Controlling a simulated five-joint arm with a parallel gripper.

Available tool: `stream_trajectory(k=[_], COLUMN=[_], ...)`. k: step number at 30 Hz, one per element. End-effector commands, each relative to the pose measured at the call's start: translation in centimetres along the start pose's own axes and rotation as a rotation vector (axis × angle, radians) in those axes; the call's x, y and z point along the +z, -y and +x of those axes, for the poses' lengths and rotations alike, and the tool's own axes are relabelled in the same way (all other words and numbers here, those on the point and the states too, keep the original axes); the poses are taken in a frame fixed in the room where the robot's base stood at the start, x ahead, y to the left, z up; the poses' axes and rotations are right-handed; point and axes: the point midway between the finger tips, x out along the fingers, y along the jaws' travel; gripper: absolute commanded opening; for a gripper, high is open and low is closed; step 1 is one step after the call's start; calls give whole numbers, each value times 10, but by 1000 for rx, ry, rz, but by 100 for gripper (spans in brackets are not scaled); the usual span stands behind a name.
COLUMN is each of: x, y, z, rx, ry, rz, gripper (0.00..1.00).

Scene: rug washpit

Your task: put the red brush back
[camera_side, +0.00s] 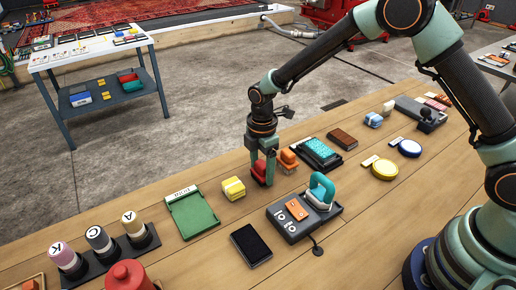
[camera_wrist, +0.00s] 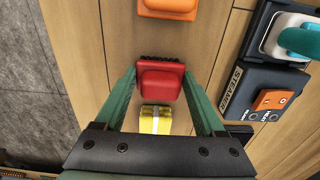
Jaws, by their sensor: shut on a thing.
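The red brush (camera_side: 259,172) is between the fingers of my gripper (camera_side: 263,168), at or just above the wooden bench; I cannot tell whether it touches the bench. In the wrist view the red brush (camera_wrist: 160,82) has dark bristles along its far edge, and the green fingers of my gripper (camera_wrist: 158,85) close on its two sides. An orange brush (camera_side: 288,161) stands just to its right, apart from it. A green tray (camera_side: 193,215) with a white label strip lies empty at the left; the label is too small to read surely.
A yellow sponge-like block (camera_side: 233,188) lies close to the left of my gripper. A grey steamer base (camera_side: 290,228) with a teal-handled iron (camera_side: 321,190) stands to the front right. A dark flat device (camera_side: 250,246) and several labelled bottles (camera_side: 100,240) are nearer the front.

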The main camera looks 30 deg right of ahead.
Motion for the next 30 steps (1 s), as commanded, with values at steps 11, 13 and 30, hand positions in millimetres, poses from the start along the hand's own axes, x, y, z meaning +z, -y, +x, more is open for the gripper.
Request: stream_trajectory(k=[11,13,30], x=[0,0,0], y=[0,0,-1], z=[3,2,-86], rx=[-1,0,5], ry=[0,0,-1], rz=[0,0,0], gripper=[100,100,100])
